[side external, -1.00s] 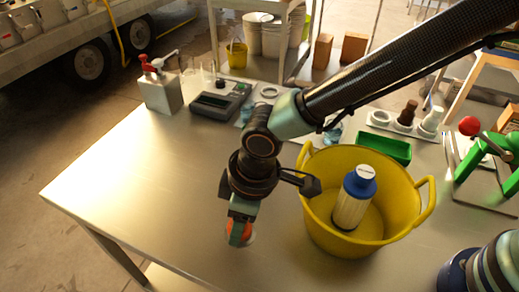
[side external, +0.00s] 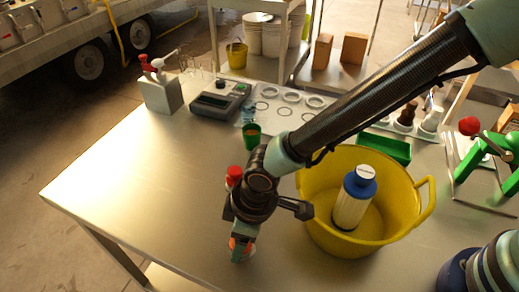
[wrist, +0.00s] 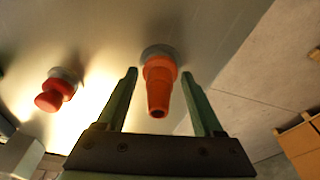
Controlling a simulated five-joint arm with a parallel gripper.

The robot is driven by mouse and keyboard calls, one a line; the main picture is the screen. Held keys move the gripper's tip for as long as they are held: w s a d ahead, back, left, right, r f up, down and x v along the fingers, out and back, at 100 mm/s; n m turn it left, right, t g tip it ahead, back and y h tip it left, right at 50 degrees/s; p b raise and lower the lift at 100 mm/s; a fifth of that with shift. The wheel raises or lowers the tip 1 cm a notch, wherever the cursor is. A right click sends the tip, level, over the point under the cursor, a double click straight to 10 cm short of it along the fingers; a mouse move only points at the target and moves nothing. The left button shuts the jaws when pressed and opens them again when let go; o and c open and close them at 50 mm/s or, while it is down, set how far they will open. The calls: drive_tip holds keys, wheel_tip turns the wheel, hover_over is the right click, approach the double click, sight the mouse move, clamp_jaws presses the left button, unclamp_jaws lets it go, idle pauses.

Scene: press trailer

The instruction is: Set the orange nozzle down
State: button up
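The orange nozzle (wrist: 159,84) shows in the wrist view with its wider grey end against the steel table. Its narrow end points toward my wrist. My gripper (wrist: 158,73) is open, with one green finger on each side of the nozzle and a visible gap on both sides. In the side view my gripper (side external: 241,250) is low over the front of the table. Only a bit of orange shows there between the fingers, and the rest of the nozzle is hidden.
A red-topped piece (side external: 233,174) stands just behind my gripper; it also shows in the wrist view (wrist: 52,94). A green cup (side external: 252,137) is farther back. A yellow tub (side external: 398,232) holding a blue-capped bottle (side external: 356,200) stands close at right. The table's left is clear.

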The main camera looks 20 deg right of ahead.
sight(252, 246)
drive_tip(key=shift+o, duration=0.2)
wheel_tip(252, 246, up, 11)
drive_tip(key=s+d, duration=0.1)
drive_tip(key=d, duration=0.1)
drive_tip(key=w+d+r+m+t, duration=0.1)
drive_tip(key=w+d+r+m, duration=0.2)
drive_tip(key=d, duration=0.5)
drive_tip(key=w+d+r+m+t, duration=0.1)
drive_tip(key=w+d+r+m, duration=0.1)
drive_tip(key=d+r, duration=0.45)
drive_tip(key=s+d+r+m+t+h, duration=0.1)
drive_tip(key=s+d+m, duration=0.1)
drive_tip(key=d, duration=0.8)
drive_tip(key=s+d+r+m+t, duration=0.1)
drive_tip(key=d+m, duration=0.3)
drive_tip(key=d, duration=0.6)
drive_tip(key=shift+s+d+r+h, duration=0.35)
drive_tip(key=shift+s+r+h, duration=0.1)
drive_tip(key=shift+s, duration=0.1)
